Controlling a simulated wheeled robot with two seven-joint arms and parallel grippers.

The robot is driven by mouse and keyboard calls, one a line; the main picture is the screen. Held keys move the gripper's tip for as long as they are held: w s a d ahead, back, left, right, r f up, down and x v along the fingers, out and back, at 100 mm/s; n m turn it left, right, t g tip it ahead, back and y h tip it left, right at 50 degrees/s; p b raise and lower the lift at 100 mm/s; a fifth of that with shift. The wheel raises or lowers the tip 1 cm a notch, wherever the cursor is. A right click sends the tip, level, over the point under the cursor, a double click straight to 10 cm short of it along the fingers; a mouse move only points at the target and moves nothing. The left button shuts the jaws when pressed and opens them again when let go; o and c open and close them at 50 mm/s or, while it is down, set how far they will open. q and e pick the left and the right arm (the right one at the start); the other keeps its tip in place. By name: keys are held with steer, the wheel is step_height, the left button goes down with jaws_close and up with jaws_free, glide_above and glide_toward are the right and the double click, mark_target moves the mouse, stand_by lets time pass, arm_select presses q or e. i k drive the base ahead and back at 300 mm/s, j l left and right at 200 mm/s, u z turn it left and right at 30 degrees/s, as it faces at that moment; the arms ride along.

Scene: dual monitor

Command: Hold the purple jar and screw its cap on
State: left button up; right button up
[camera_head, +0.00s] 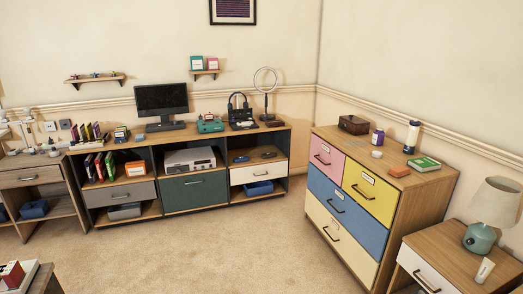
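A small purple jar (378,138) stands upright on the wooden top of the multicoloured dresser (430,190), toward the back. Its upper end looks pale, but it is too small to tell whether that is an open mouth. A small round white piece (376,154) lies on the dresser top in front of the jar, apart from it. It could be the cap, but I cannot tell for sure. Neither of my grippers can be made out in the view, and nothing touches the jar.
A nightstand with a lamp (480,237) stands at right. The carpet (220,245) in the middle is clear.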

mark_target(378, 135)
steer(key=i+j+z, duration=0.1)
steer(key=i, duration=0.5)
steer(key=i+j, duration=0.15)
steer(key=i, duration=0.4)
steer(key=i+j+z, duration=0.15)
steer(key=i, duration=0.45)
steer(key=i+z, duration=0.3)
steer(key=i, duration=0.4)
steer(key=i+j+z, duration=0.3)
steer(key=i, duration=0.35)
steer(key=i+z, duration=0.35)
steer(key=i+j+z, duration=0.2)
steer(key=i+z, duration=0.2)
steer(key=i+j+z, duration=0.35)
steer(key=k+l, duration=0.1)
